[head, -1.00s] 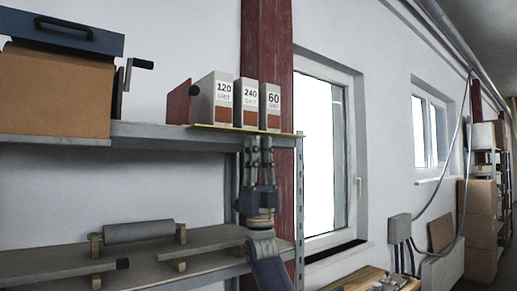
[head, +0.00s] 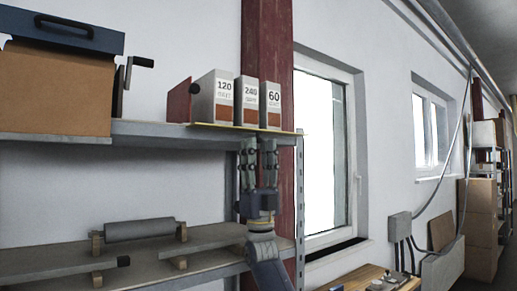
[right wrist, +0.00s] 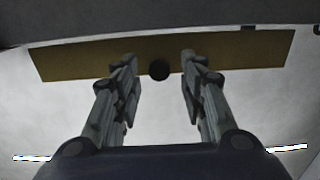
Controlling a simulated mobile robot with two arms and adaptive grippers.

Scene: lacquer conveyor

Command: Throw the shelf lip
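The shelf lip seems to be the thin yellow strip (head: 228,127) along the front edge of the upper shelf, below the grit boxes. In the right wrist view, a wide brass-coloured strip (right wrist: 80,60) runs across, with a dark round knob (right wrist: 159,69) at its middle. My right gripper (head: 258,145) points upward just under this shelf edge. In the right wrist view the right gripper (right wrist: 158,62) is open, its fingers either side of the knob with gaps on both sides. Whether it touches the strip cannot be told. My left gripper is not in view.
Boxes marked 120 (head: 213,99), 240 (head: 246,103) and 60 (head: 270,105) stand on the upper shelf (head: 170,130). A grey roller (head: 140,229) rests below. A metal upright (head: 299,205) stands right of my gripper. A wooden bench (head: 350,281) is lower right.

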